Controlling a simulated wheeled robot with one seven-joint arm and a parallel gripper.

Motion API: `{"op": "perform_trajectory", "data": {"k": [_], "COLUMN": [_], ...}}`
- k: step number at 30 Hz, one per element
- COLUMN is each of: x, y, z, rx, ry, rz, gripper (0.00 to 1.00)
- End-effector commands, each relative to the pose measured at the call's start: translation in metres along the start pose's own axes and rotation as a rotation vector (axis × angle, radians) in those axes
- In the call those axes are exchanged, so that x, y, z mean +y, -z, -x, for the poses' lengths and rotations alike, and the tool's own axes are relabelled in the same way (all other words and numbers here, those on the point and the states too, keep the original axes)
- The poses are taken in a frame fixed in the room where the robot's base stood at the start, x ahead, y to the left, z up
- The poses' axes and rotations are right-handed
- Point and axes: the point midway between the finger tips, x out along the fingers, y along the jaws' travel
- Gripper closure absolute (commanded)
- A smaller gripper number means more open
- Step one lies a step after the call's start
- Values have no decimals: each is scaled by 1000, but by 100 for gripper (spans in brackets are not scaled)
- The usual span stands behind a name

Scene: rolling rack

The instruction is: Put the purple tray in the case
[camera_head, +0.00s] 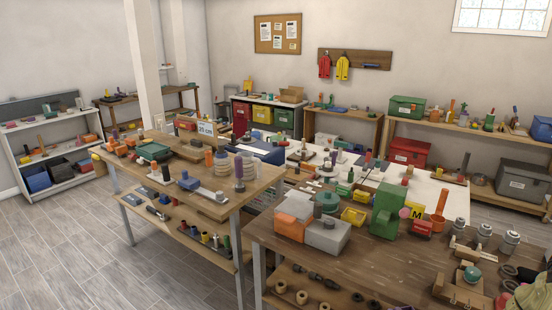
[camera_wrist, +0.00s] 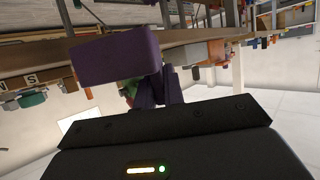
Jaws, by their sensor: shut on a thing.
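The purple tray (camera_wrist: 116,56) shows large in the wrist view, left of centre, as a plain box-like shape with rounded corners. My gripper (camera_wrist: 155,88) is shut on it, with dark fingers at the tray's lower right; the exact contact is partly hidden. My gripper and the held tray do not show in the head view. I cannot tell which container is the case. Candidates in the head view are a green lidded box (camera_head: 407,107), a red box (camera_head: 410,152) and a grey box (camera_head: 522,183) at the right.
The wrist view looks upside down, with shelf edges (camera_wrist: 205,38) and small items close behind the tray. In the head view, a crowded wooden table (camera_head: 262,182) stands at centre left and another (camera_head: 330,262) in front at right. Open floor (camera_head: 60,255) lies at the left.

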Motion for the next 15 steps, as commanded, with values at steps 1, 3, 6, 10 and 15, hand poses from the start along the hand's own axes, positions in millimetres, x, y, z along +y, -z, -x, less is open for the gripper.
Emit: {"op": "perform_trajectory", "data": {"k": [1, 3, 6, 10, 15], "x": [-12, -24, -45, -71, -103], "y": [-5, -11, -21, -33, -49], "z": [-8, -18, -34, -57, -84], "rx": [-3, -5, -7, -5, -5], "ry": [5, -3, -18, -42, -76], "rz": [-6, -9, -15, -24, -34], "gripper": [100, 100, 100, 100, 100]}}
